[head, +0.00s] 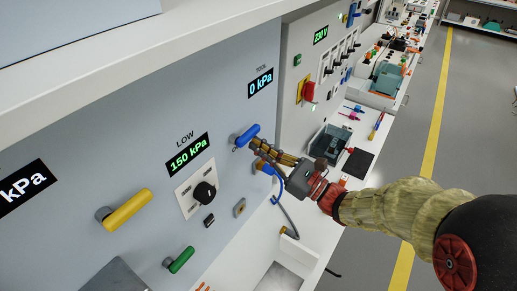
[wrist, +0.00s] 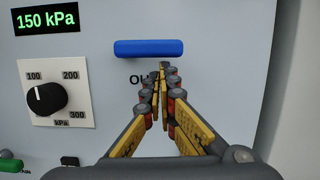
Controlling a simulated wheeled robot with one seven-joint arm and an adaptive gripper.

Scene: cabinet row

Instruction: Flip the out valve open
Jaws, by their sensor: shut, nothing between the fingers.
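The out valve is a blue lever handle (head: 247,135) on the grey panel. In the wrist view the blue handle (wrist: 149,48) lies level, above a label starting "OU" that my fingers partly cover. My gripper (head: 256,146) is shut and empty, its yellow fingers pointing at the panel. In the wrist view its fingertips (wrist: 160,70) are just below the right half of the handle. I cannot tell whether they touch it. The TOOL display (head: 261,83) reads 0 kPa.
A yellow handle (head: 127,209), a green handle (head: 181,260) and a black LOW knob (head: 203,192) are on the panel to the left. The LOW display (head: 188,153) reads 150 kPa. A blue hose fitting (head: 267,168) sits below my fingers. A white counter runs beneath.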

